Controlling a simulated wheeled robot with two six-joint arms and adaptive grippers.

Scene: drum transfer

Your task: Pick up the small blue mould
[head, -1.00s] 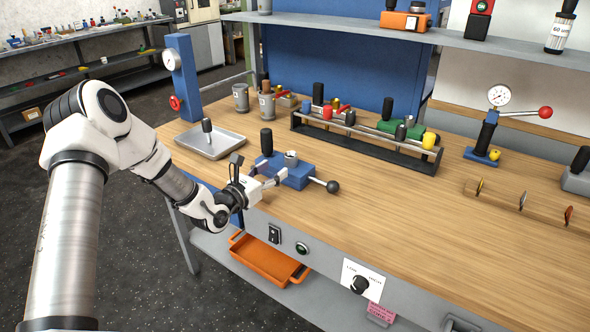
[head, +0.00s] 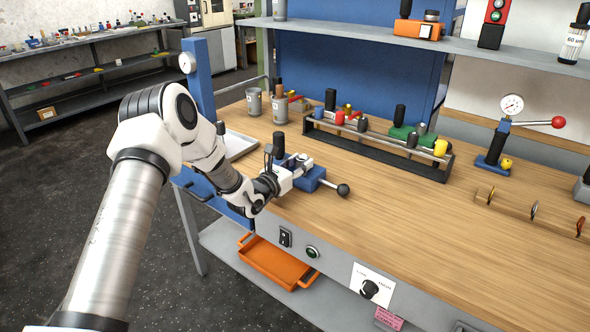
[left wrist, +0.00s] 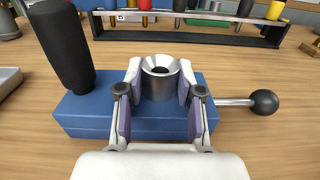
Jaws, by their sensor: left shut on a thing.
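A blue block (head: 313,181) that looks like the mould sits near the front edge of the bench. It also shows in the left wrist view (left wrist: 85,118), with an upright black handle (left wrist: 65,45) at its left and a rod ending in a black ball (left wrist: 264,102) at its right. A metal cylinder (left wrist: 160,86) with a funnel-shaped mouth stands upright on the block's top. My left gripper (head: 302,166) is shut on this cylinder, one finger on each side. The fingers (left wrist: 160,72) hide part of the block's top. My right gripper is not in view.
A black rack (head: 385,150) with several coloured, handled pieces stands behind the block. A gauge press (head: 497,145) stands at the right.

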